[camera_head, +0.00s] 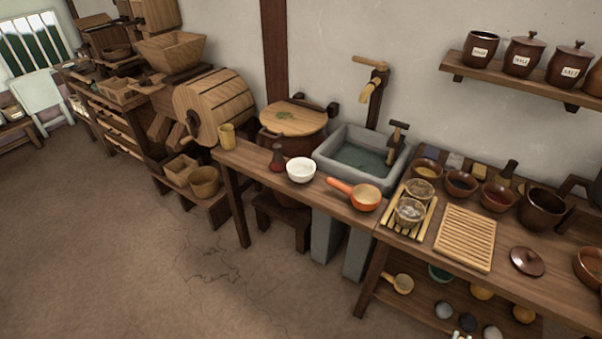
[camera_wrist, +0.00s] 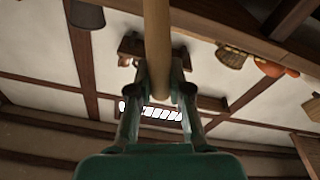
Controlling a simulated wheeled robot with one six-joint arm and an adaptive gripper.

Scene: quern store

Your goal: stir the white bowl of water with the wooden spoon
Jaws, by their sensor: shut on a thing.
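The white bowl (camera_head: 301,171) stands upright on the wooden bench, left of an orange-red pan; its inside looks pale and I cannot make out the water. In the wrist view my gripper (camera_wrist: 159,88) is shut on a pale wooden shaft (camera_wrist: 157,40), which fits the wooden spoon's handle. The shaft runs up out of the top of the picture, so the spoon's head is not seen. The wrist view looks up at beams and ceiling, and no bowl shows there.
A stone sink (camera_head: 337,183) lies behind. The floor (camera_head: 190,270) in front is clear.

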